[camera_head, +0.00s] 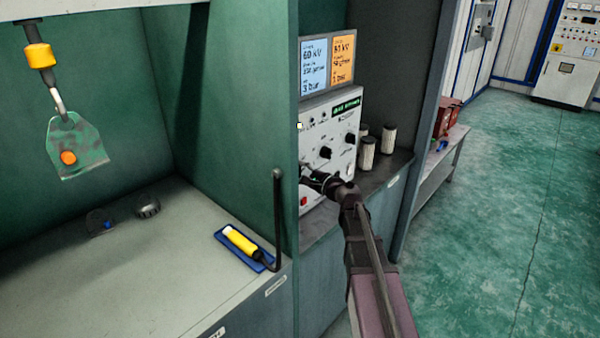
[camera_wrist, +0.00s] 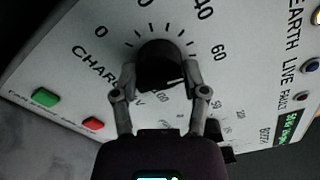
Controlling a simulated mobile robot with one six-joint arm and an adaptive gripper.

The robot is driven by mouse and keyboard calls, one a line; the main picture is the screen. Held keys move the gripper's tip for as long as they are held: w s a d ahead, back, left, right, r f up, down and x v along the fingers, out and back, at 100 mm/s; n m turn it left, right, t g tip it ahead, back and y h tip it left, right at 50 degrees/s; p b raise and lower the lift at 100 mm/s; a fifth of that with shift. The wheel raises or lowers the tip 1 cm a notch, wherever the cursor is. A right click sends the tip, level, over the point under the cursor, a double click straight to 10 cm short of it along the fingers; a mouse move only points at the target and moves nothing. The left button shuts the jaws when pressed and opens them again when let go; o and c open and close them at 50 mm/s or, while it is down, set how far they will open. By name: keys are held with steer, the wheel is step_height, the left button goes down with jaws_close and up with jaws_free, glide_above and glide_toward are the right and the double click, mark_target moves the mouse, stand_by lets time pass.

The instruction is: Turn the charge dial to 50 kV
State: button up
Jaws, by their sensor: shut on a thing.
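The charge dial (camera_wrist: 160,62) is a black round knob on the white control panel (camera_head: 338,118), lettered "Char..." with 0, 40 and 60 legible on its scale. My gripper (camera_wrist: 160,82) is shut on the dial, one finger on each side of it. A small pale mark shows on the knob's lower right, but I cannot tell where the dial points. In the head view my gripper (camera_head: 312,180) reaches the panel's lower left and hides the dial. The display (camera_head: 327,64) above has a blue and an orange half; the blue half seems to read 60 kV.
A green button (camera_wrist: 45,97) and a red button (camera_wrist: 93,124) sit left of the dial. Other black knobs (camera_head: 326,152) are higher on the panel. Pale cylinders (camera_head: 367,152) stand right of it. A yellow-handled tool (camera_head: 241,241) lies in a blue tray on the left bench.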

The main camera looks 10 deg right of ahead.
steer(key=shift+w+n, duration=0.1)
steer(key=shift+n, duration=0.8)
steer(key=o, duration=1.1)
steer(key=shift+o, duration=0.2)
steer(key=shift+d, duration=0.1)
steer(key=v, duration=1.2)
